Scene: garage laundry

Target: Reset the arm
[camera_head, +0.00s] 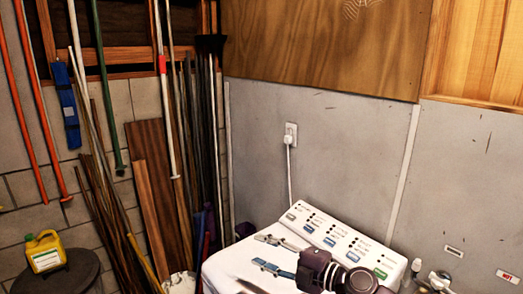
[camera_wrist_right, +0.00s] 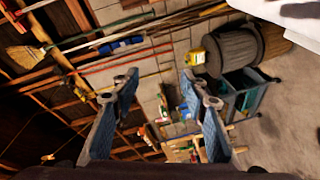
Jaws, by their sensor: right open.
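My right gripper (camera_head: 262,252) is in the lower middle of the head view, in front of the white washing machine (camera_head: 240,262) and its control panel (camera_head: 340,240). Its two fingers are spread apart with nothing between them. In the right wrist view the blue-padded fingers (camera_wrist_right: 160,88) also stand apart and empty, with the wall, shelves and floor seen beyond them. My right wrist covers part of the machine's panel and top. My left gripper is not in either view.
A yellow jug (camera_head: 44,251) stands on a dark round bin (camera_head: 62,276) at lower left. Long poles and boards (camera_head: 150,190) lean in the corner. A plug and outlet (camera_head: 290,136) are on the grey wall. Small bottles (camera_head: 417,266) sit right of the panel.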

